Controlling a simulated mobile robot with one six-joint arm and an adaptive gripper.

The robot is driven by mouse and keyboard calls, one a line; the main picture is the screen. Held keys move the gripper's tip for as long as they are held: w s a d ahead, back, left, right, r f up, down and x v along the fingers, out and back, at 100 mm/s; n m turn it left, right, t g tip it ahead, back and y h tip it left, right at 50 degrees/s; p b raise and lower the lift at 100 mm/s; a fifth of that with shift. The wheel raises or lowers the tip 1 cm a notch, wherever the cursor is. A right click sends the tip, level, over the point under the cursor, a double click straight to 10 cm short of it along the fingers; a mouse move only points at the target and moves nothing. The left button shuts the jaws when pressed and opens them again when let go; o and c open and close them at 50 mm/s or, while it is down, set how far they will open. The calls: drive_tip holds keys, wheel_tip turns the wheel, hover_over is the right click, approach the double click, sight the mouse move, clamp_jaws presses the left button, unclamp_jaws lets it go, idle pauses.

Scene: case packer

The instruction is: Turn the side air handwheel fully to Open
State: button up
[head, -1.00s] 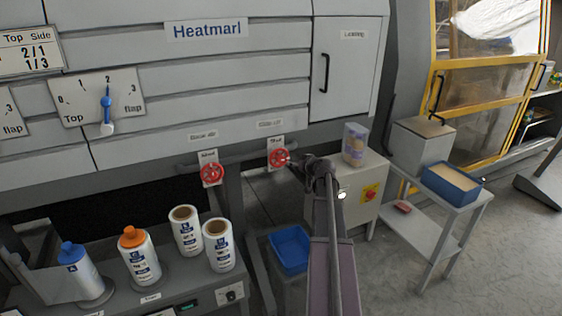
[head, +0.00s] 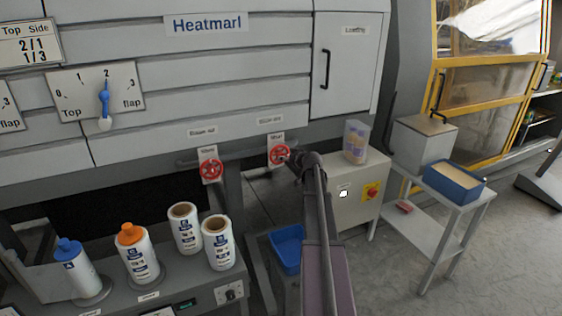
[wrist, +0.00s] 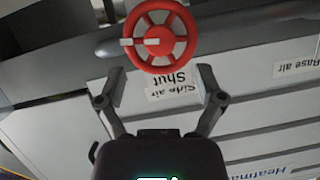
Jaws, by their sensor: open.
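The side air handwheel (head: 279,155) is the right one of two red wheels on the machine's lower edge. In the wrist view the red wheel (wrist: 178,23) is close, with a white mark on one spoke pointing left. A "Side air" and "Shut" label (wrist: 172,86) sits beside it in that view. My gripper (wrist: 161,78) is open and empty, its fingertips spread in front of the label and short of the wheel in the picture. In the head view my wrist (head: 308,164) is just right of the wheel and hides the fingers.
A second red wheel (head: 211,169) is to the left on the same pipe. Several white bottles stand on the bench at lower left. A grey cabinet (head: 345,205) with a clear tub (head: 356,141) stands close to the right of my arm. A blue bin (head: 287,248) is below.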

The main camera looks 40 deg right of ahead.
sight(279, 154)
drive_tip(key=b+x, duration=0.1)
drive_tip(key=x, duration=0.5)
drive_tip(key=shift+b, duration=0.4)
drive_tip(key=shift+r, duration=0.1)
drive_tip(key=c, duration=1.1)
drive_tip(key=shift+c, duration=0.2)
